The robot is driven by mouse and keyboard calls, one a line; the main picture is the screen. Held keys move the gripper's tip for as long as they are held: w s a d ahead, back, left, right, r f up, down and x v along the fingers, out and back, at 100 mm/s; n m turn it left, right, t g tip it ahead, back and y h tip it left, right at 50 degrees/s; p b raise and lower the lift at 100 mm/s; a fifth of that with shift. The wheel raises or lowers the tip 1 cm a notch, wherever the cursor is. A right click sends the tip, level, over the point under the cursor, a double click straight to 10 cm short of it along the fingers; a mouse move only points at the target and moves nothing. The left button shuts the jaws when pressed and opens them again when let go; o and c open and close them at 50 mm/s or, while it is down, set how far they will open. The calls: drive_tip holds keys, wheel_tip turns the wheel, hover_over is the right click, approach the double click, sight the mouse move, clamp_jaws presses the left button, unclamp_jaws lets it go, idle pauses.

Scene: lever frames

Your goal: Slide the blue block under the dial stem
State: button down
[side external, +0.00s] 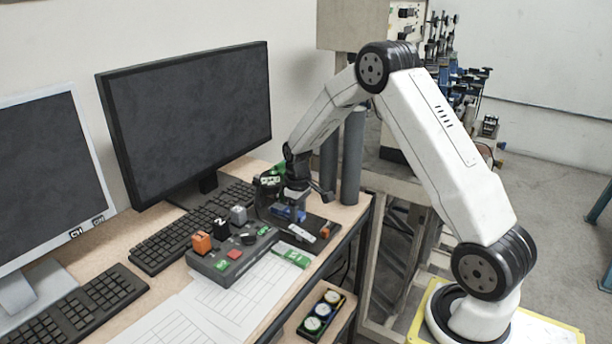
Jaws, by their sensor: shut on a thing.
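The blue block (288,214) is low at the near end of my arm, on or just above a dark base plate (318,228); I cannot tell if it touches the plate. My gripper (295,205) points down over the block and is shut on it, with the fingers partly hiding it. A small round part with a green-and-white face (270,180), possibly the dial, is just left of my gripper. The dial stem is too small and too covered by the gripper to make out.
A grey control box (232,256) with orange, grey, green and red parts stands left of the plate. A green block (292,256) lies by the table edge. Keyboards (85,305) and monitors (190,120) fill the left. Grey cylinders (353,155) stand behind my gripper.

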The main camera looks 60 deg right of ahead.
idle(0.4)
unclamp_jaws()
drive_tip(key=shift+r, duration=0.1)
idle(0.4)
drive_tip(key=shift+s+r, duration=0.95)
drive_tip(key=shift+r, duration=0.2)
drive_tip(key=shift+r, duration=0.15)
drive_tip(key=shift+s+r, duration=0.25)
drive_tip(key=shift+r, duration=0.95)
drive_tip(key=shift+s+r, duration=0.25)
drive_tip(key=shift+r, duration=0.9)
drive_tip(key=shift+a, duration=0.1)
